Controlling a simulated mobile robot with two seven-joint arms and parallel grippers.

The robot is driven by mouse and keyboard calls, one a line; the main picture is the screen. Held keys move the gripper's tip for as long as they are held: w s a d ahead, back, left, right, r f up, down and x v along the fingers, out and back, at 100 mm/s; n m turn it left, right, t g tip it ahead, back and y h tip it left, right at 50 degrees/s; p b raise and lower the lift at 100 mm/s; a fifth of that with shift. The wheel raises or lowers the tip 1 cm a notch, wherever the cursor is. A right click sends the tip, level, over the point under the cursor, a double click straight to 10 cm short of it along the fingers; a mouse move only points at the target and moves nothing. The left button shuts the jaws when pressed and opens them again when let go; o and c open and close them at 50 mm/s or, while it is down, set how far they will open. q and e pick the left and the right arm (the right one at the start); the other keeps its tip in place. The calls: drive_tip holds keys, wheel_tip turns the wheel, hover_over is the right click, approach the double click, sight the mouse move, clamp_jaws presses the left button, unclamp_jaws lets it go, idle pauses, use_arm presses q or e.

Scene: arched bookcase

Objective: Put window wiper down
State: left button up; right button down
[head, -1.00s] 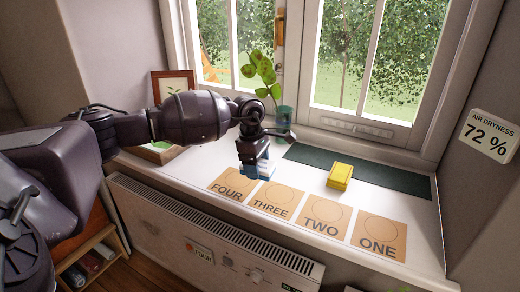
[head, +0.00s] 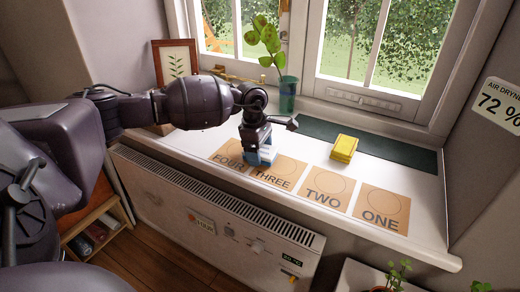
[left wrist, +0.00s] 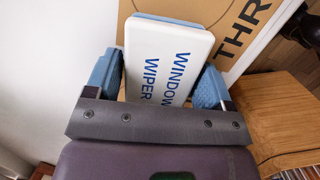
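The window wiper (left wrist: 170,50) is a white block with blue lettering and a blue edge. In the left wrist view it lies between the two blue fingertips of my left gripper (left wrist: 160,88), which look closed against its sides. In the head view my left gripper (head: 259,150) points down at the windowsill (head: 428,190), over the FOUR and THREE cards, and mostly hides the wiper. I cannot tell whether the wiper touches the sill. My right gripper is out of view.
The cards THREE (head: 280,172), TWO (head: 326,190) and ONE (head: 383,208) lie in a row, with FOUR (head: 229,158) partly covered. A yellow sponge (head: 344,148) sits near a dark green mat (head: 400,170). A plant vase (head: 288,95) and picture frame (head: 174,62) stand behind.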

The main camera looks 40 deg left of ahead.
use_arm(q)
drive_tip(key=shift+o, duration=1.2)
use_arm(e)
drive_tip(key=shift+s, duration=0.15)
use_arm(q)
drive_tip(key=r, duration=0.2)
drive_tip(key=r+p, duration=0.1)
drive_tip(key=r, duration=0.2)
drive_tip(key=shift+w+a+r, duration=0.2)
drive_tip(key=shift+w+r, duration=0.05)
drive_tip(key=shift+r, duration=0.15)
drive_tip(key=r, duration=0.2)
drive_tip(key=r+p, duration=0.1)
drive_tip(key=shift+a+r, duration=0.3)
drive_tip(key=shift+r, duration=0.05)
drive_tip(key=shift+s+a+r, duration=0.1)
drive_tip(key=shift+r, duration=0.55)
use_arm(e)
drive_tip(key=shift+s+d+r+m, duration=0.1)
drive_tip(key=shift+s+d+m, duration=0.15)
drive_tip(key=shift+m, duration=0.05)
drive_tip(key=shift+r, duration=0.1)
